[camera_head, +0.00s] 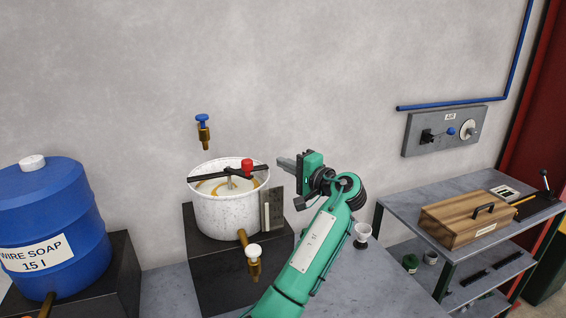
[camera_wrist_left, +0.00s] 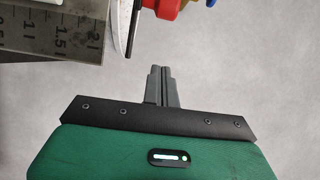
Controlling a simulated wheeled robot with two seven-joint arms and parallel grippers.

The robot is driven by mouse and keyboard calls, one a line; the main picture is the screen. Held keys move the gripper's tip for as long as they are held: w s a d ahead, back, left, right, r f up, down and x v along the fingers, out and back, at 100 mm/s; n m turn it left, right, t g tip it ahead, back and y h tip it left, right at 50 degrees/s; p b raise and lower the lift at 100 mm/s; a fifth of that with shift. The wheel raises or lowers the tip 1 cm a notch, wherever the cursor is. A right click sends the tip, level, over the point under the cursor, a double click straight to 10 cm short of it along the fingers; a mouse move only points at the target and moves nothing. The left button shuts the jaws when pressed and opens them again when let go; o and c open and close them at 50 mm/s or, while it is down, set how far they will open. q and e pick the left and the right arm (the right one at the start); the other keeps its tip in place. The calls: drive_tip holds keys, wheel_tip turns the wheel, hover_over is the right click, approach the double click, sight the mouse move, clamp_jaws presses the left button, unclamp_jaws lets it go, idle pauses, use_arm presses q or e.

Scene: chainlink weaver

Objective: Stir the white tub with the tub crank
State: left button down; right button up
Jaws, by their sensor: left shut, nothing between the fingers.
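The white tub (camera_head: 228,212) is speckled and stands on a dark block, with pale liquid and a brownish ring inside. The tub crank (camera_head: 208,176) is a dark bar across the tub's top, with a red knob (camera_head: 247,164) toward its right end. The red knob also shows at the top of the left wrist view (camera_wrist_left: 170,7). My left gripper (camera_head: 281,162) is just right of the crank and points left toward it. Its fingers are shut and empty, apart from the knob; they also show in the left wrist view (camera_wrist_left: 160,74). My right gripper is not in view.
A grey scale plate (camera_head: 271,209) stands at the tub's right side, close below my gripper. A white-handled brass tap (camera_head: 253,259) is at the tub's front. A blue-handled valve (camera_head: 203,130) hangs behind. A blue soap drum (camera_head: 48,215) stands left, a small cup (camera_head: 362,233) right.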

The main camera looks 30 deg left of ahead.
use_arm(q)
drive_tip(key=p+x, duration=0.4)
drive_tip(key=x, duration=0.4)
drive_tip(key=s+p, duration=0.1)
drive_tip(key=s, duration=0.1)
drive_tip(key=s+p, duration=0.1)
drive_tip(key=s, duration=0.1)
drive_tip(key=shift+s+d+f, duration=0.1)
drive_tip(key=shift+d+f, duration=0.1)
drive_tip(key=shift+d, duration=0.2)
drive_tip(key=shift+d, duration=0.1)
